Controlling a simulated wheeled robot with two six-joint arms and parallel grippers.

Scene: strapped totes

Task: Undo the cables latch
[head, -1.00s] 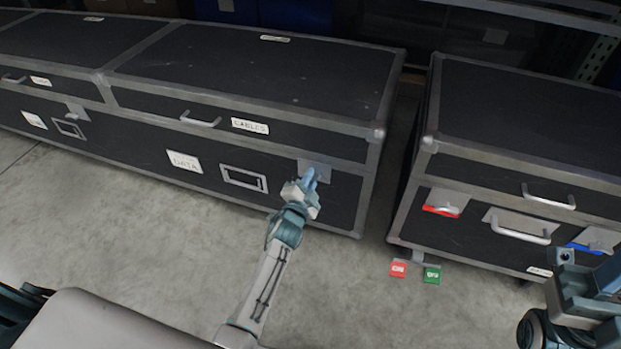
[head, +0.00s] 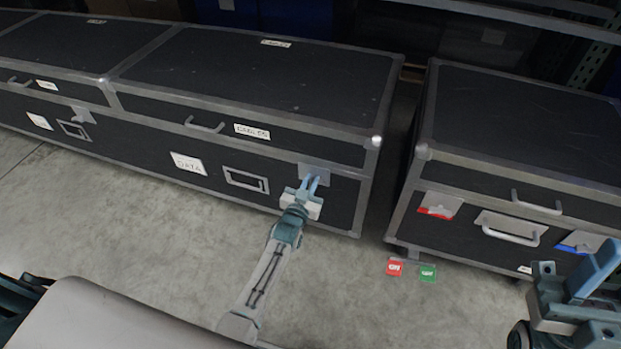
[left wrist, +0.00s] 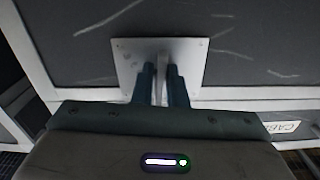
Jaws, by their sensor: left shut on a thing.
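The cables case (head: 250,75) is black with metal edges, and its lid bears a CABLES label (head: 252,132). Its latch (head: 314,171) is a grey metal plate on the front near the right end; it also shows in the left wrist view (left wrist: 128,62). My left gripper (head: 313,183) is at the latch, its two blue fingers shut on the latch's thin middle tab. In the left wrist view the gripper (left wrist: 160,80) has one finger on each side of that tab. The lid is down. My right gripper (head: 590,285) is partly in view at the lower right, away from the case.
A second black case (head: 520,130) stands to the right across a narrow gap, with red and blue marked latches. A red tag (head: 394,267) and a green tag (head: 428,272) show below its left corner. The grey floor (head: 130,220) in front is clear.

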